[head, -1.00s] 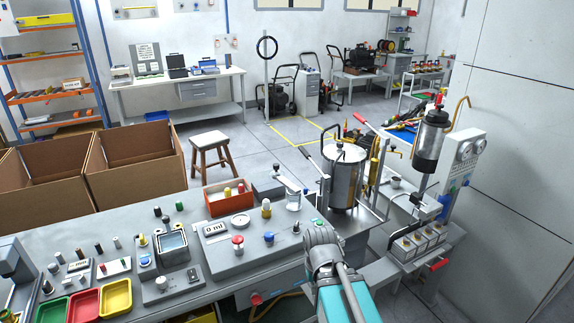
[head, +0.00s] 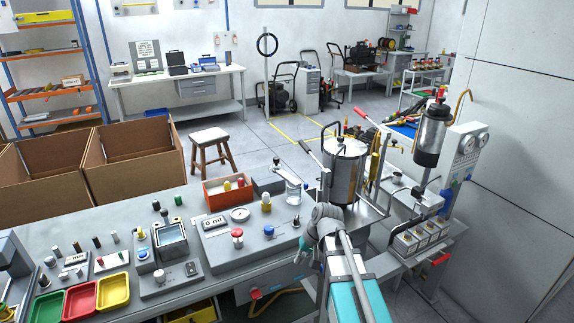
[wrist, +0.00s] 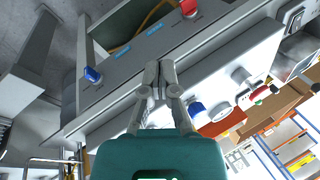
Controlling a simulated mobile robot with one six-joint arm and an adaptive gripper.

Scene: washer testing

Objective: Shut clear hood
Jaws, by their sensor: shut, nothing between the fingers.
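A small box with a clear, bluish top (head: 171,240) stands on the grey bench, left of the middle in the head view. It looks like the clear hood, but whether it is open or shut is too small to tell. My gripper (head: 299,256) is at the bench's front edge, well to the right of that box and apart from it. In the wrist view my gripper (wrist: 158,72) has its fingers together, empty, in front of the bench's front panel (wrist: 125,85). The clear-topped box is not recognisable in the wrist view.
A steel pot (head: 345,168) with a lever stands behind my arm. A red-capped knob (head: 237,236) and a clear cylinder (head: 293,195) lie between my gripper and the bench's back. Coloured trays (head: 82,298) sit at the front left. Cardboard boxes (head: 135,165) stand behind.

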